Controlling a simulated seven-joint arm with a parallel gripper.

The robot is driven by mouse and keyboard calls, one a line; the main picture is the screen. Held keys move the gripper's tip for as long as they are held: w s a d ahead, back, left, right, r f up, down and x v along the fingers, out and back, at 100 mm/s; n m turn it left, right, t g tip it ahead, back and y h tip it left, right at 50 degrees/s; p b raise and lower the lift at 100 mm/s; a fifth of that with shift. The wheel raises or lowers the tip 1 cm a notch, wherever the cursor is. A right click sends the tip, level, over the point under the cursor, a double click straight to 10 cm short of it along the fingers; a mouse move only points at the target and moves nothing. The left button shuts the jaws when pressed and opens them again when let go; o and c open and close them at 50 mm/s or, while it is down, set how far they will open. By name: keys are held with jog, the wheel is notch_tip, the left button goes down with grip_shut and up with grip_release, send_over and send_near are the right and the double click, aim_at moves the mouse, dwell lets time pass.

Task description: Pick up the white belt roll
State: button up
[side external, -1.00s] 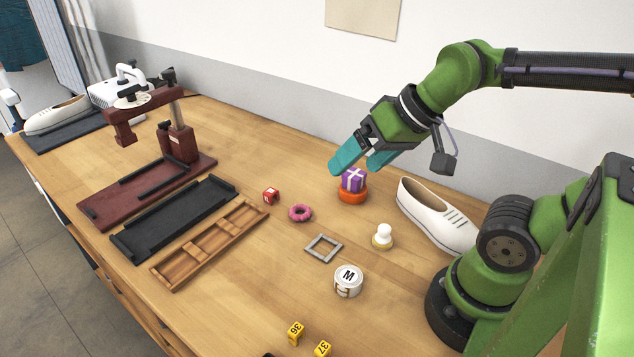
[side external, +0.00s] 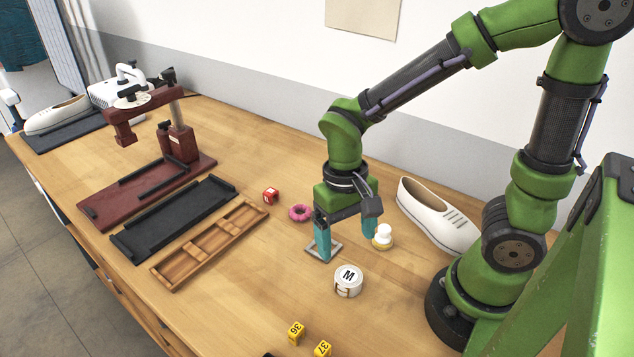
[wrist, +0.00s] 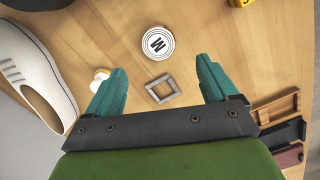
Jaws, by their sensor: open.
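The white belt roll (side external: 348,282) is a short round roll with a black M on its top and a tan band low on its side. It stands flat on the wooden table, and its top shows in the wrist view (wrist: 158,43). My gripper (side external: 348,248) points down, its teal fingers spread wide and nothing between them. It is above the table, just behind the roll in the side view. In the wrist view my gripper (wrist: 162,66) has the roll ahead of its fingertips, roughly centred between them.
A grey square frame (side external: 337,244) lies below my fingers. A white knob-topped piece (side external: 383,236) stands beside the right finger, a white shoe (side external: 437,215) behind it. A pink ring (side external: 300,213) and yellow number cubes (side external: 296,333) lie nearby. The table left of the roll is clear.

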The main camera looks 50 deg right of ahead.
aim_at(348, 275)
jog(key=f, duration=0.6)
jog(key=s+f, duration=0.1)
jog(key=f, duration=0.2)
jog(key=shift+f, duration=0.35)
jog(key=c, duration=1.2)
